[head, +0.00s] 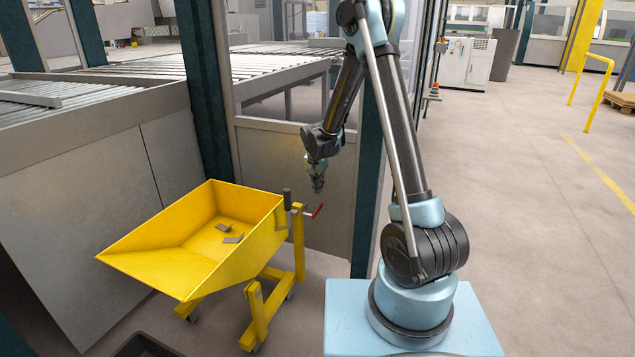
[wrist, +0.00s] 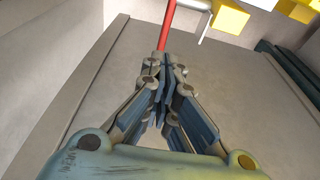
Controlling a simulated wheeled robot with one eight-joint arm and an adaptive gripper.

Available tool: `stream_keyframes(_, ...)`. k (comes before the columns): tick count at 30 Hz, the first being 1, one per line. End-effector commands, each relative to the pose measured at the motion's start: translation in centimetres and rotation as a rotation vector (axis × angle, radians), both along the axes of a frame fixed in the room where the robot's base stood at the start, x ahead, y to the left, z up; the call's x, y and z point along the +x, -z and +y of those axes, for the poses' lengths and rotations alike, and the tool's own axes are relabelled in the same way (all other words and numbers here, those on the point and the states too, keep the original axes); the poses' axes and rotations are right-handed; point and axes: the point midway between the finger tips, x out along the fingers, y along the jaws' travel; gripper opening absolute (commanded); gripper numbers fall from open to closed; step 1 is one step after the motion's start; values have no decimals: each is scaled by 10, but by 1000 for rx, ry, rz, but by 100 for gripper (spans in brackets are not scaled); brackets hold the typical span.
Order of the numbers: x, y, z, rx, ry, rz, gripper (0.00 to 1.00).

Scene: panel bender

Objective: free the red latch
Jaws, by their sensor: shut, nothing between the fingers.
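The red latch (head: 317,211) is a short red handle at the right side of the yellow tipping hopper (head: 165,228), by its yellow stand post. In the wrist view the red latch (wrist: 168,22) shows at the top, just beyond my fingertips, with a light metal rod beside it. My gripper (head: 318,188) points down above the latch in the head view. In the wrist view my gripper (wrist: 167,62) has its fingers together with nothing between them. I cannot tell whether the fingertips touch the latch.
The hopper holds a few flat grey pieces (head: 233,239) and stands on a yellow wheeled frame (head: 258,315). A dark green post (head: 368,180) and a grey panel (head: 270,160) stand close behind my gripper. Open floor (head: 540,210) lies to the right.

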Motion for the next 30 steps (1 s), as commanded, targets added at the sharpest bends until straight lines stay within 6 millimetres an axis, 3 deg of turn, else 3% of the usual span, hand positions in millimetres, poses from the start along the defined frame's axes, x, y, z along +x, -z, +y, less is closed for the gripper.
stream_keyframes(15,12,59,-5,0,1,0,0)
stream_keyframes(30,13,68,-5,0,1,0,0)
